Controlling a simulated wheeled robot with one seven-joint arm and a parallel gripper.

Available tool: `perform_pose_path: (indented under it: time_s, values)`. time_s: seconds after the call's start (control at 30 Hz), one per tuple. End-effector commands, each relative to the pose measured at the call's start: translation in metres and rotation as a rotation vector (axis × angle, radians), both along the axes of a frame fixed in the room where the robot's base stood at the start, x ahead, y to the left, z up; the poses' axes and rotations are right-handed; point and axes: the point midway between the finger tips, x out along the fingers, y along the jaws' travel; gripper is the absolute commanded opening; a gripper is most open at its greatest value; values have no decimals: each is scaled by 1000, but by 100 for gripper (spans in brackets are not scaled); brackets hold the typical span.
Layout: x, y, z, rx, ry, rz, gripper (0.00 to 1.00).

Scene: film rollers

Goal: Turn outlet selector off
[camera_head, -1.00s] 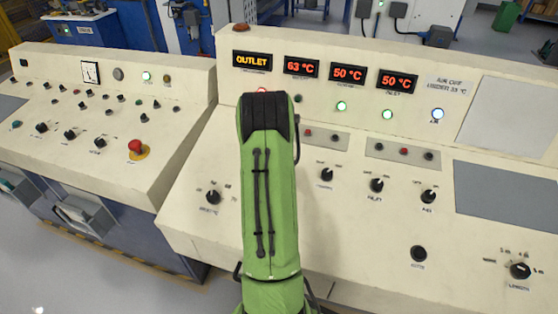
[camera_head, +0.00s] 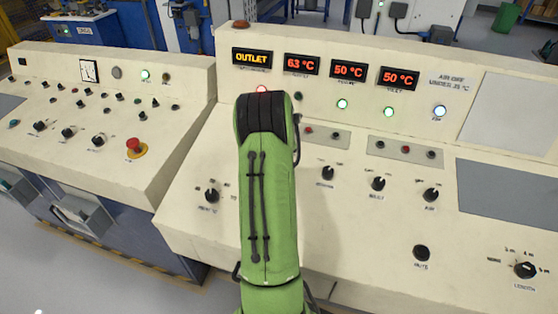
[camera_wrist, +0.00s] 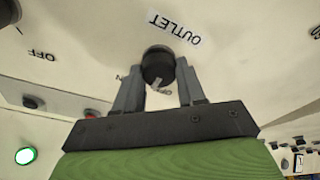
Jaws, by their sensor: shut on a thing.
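The outlet selector (camera_wrist: 157,65) is a round black knob in the wrist view, beside an upside-down "OUTLET" label (camera_wrist: 180,30). My gripper (camera_wrist: 158,75) has its two grey fingers on either side of the knob and is shut on it. A small pale mark shows at the knob's near edge; which position the knob points to is not clear. An upside-down "OFF" label (camera_wrist: 42,56) stands to the left, by another knob. In the head view my green arm hides the gripper and the selector. The "OUTLET" display (camera_head: 252,58) is lit orange.
Other black knobs stand close by on the sloped cream panel (camera_head: 400,225), such as one left of my arm (camera_head: 211,195) and one right (camera_head: 328,173). A red emergency button (camera_head: 135,145) is on the left console. A green lamp (camera_wrist: 25,156) glows in the wrist view.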

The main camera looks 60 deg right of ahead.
Motion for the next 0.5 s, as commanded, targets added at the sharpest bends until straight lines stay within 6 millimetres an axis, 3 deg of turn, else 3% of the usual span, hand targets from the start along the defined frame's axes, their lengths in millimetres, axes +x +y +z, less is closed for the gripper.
perform_pose_path:
  time_s: [0.5]
  values:
    - [0, -1, 0, -18, 95, 410, 9]
